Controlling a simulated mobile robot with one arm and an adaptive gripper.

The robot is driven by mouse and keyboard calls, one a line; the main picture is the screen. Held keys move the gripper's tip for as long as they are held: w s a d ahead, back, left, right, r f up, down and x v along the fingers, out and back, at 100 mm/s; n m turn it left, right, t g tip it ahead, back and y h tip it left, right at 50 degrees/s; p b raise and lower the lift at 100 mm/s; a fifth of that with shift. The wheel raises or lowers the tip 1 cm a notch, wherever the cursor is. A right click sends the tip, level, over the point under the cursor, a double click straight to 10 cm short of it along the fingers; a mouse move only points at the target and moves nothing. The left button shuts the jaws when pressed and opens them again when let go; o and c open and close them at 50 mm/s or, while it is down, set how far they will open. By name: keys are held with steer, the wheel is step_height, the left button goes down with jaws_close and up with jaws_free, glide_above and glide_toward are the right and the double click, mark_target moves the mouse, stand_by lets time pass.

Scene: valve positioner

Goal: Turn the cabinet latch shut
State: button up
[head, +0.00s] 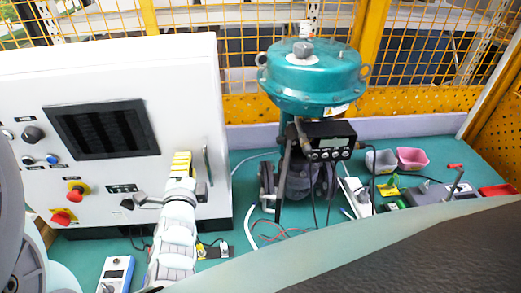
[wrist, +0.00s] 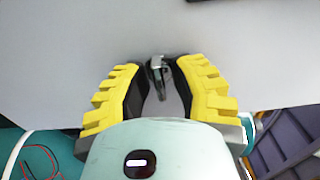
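The cabinet latch (wrist: 157,74) shows in the wrist view as a small dark metal lever on the pale cabinet face. It lies between the tips of my gripper (wrist: 160,92). The yellow fingers with dark inner pads are apart, with a gap between them and pale surface visible in it. I cannot tell whether either pad touches the latch. In the head view my gripper (head: 181,164) is at the right part of the white cabinet (head: 185,75) front, and its yellow finger hides part of that area. A thin grey upright bar (head: 207,166) stands just right of it.
The cabinet front carries a dark screen (head: 103,130), a red emergency button (head: 76,191) and several knobs. A teal valve actuator (head: 312,78) stands to the right. A blue-grey meter (head: 115,273), cables and small bins (head: 411,158) lie on the green table.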

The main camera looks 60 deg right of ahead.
jaws_close()
steer(key=shift+a+f, duration=0.1)
steer(key=shift+f, duration=0.05)
